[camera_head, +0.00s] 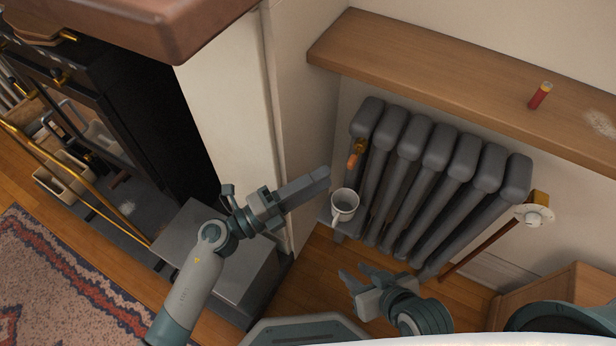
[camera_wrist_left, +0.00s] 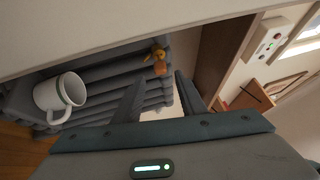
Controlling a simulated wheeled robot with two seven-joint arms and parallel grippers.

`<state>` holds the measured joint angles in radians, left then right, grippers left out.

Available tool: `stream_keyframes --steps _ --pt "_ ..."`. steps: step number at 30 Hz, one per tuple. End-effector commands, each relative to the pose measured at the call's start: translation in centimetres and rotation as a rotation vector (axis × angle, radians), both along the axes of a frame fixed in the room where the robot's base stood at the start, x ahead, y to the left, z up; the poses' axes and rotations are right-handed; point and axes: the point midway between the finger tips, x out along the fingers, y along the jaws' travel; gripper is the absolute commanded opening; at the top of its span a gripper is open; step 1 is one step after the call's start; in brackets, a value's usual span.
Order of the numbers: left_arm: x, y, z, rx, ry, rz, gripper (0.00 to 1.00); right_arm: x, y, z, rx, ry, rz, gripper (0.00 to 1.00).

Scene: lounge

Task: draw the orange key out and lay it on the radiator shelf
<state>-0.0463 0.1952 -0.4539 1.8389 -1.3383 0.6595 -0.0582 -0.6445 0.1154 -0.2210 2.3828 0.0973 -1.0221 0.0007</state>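The orange key (camera_head: 353,161) sits at a brass fitting (camera_head: 361,146) on the left end of the grey radiator (camera_head: 440,150). The key also shows in the left wrist view (camera_wrist_left: 159,68), beyond and between the fingertips. My left gripper (camera_head: 326,174) is a little left of the key and apart from it. In the left wrist view its two fingers (camera_wrist_left: 159,76) stand apart with nothing between them. The wooden radiator shelf (camera_head: 440,58) runs above the radiator. My right gripper (camera_head: 352,270) is low in the head view, below the radiator, open and empty.
A white mug (camera_head: 345,203) stands just below the left gripper's tips, beside the radiator. A red cylinder (camera_head: 540,96) stands on the shelf, with a pale patch (camera_head: 600,123) to its right. The shelf's left part is bare. A white dial (camera_head: 534,215) is at the radiator's right.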

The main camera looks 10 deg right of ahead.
Motion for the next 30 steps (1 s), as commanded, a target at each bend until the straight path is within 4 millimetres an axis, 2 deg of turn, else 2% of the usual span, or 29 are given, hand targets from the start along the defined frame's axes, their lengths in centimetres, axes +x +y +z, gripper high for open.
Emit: stream_keyframes --steps 14,30 --pt "0.4 -0.6 0.1 -0.003 0.003 0.002 0.38 0.0 0.0 0.0 -0.001 0.001 -0.001 0.31" --pt "2.3 -5.0 1.1 -0.003 0.003 0.002 0.38 0.0 -0.1 0.2 -0.002 0.001 -0.001 0.31"
